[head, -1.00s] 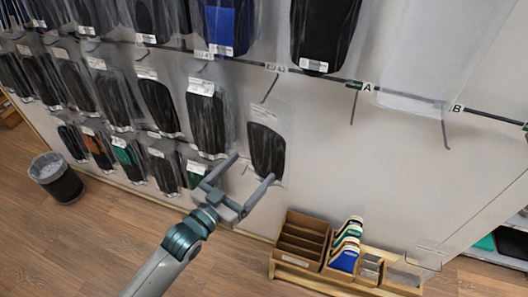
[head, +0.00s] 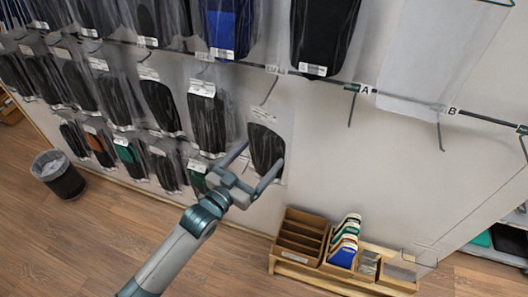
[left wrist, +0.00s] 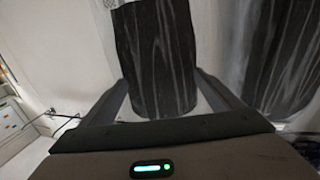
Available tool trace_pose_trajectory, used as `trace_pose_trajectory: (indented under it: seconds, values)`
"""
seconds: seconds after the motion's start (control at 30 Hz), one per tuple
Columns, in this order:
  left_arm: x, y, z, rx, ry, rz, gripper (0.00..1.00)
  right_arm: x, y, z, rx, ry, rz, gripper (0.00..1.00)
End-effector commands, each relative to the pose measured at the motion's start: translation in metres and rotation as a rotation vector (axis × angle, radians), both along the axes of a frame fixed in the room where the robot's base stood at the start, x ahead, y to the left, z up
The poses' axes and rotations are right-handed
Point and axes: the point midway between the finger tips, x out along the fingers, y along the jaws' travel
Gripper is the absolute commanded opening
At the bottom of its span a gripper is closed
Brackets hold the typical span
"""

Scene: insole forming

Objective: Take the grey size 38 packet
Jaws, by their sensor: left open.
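A dark grey packet (head: 266,149) in clear wrapping hangs on a hook at the right end of the middle row on the wall. Its size print is too small to read. My left gripper (head: 260,162) is open, with its fingers on either side of the packet's lower part. In the left wrist view the packet (left wrist: 155,60) stands between the two spread fingers (left wrist: 165,95). I cannot tell whether the fingers touch it. My right gripper is not in view.
Another dark packet (head: 207,120) hangs close to the left, with several more beyond it. Bare hooks A and B (head: 440,130) are at the right. A wooden organiser box (head: 300,240) stands below, and a bin (head: 58,175) stands at left.

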Motion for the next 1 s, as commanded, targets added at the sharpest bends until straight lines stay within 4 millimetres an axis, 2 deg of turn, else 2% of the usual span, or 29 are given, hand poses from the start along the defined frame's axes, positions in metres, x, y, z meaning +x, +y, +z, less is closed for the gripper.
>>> trace_pose_trajectory:
  seconds: [0.17, 0.23, 0.37, 0.4, 0.77, 0.97, 1.0]
  values:
    - [0.000, 0.000, 0.000, 0.000, 0.000, 0.000, 0.85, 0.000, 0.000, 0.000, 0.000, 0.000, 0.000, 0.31]
    - [0.000, 0.000, 0.000, 0.000, 0.000, 0.000, 0.73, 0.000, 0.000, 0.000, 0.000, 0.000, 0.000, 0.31]
    - [0.000, 0.000, 0.000, 0.000, 0.000, 0.000, 0.42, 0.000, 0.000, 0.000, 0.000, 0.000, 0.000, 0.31]
    - [0.000, 0.000, 0.000, 0.000, 0.000, 0.000, 0.39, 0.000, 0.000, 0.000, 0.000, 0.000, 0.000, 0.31]
    - [0.000, 0.000, 0.003, -0.001, -0.002, 0.000, 0.39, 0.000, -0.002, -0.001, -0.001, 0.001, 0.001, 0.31]
    - [0.000, 0.000, 0.015, -0.001, -0.004, 0.000, 0.39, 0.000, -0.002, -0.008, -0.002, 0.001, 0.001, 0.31]
    - [-0.006, 0.002, 0.013, -0.001, 0.001, -0.001, 0.39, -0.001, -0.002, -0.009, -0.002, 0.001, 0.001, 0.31]
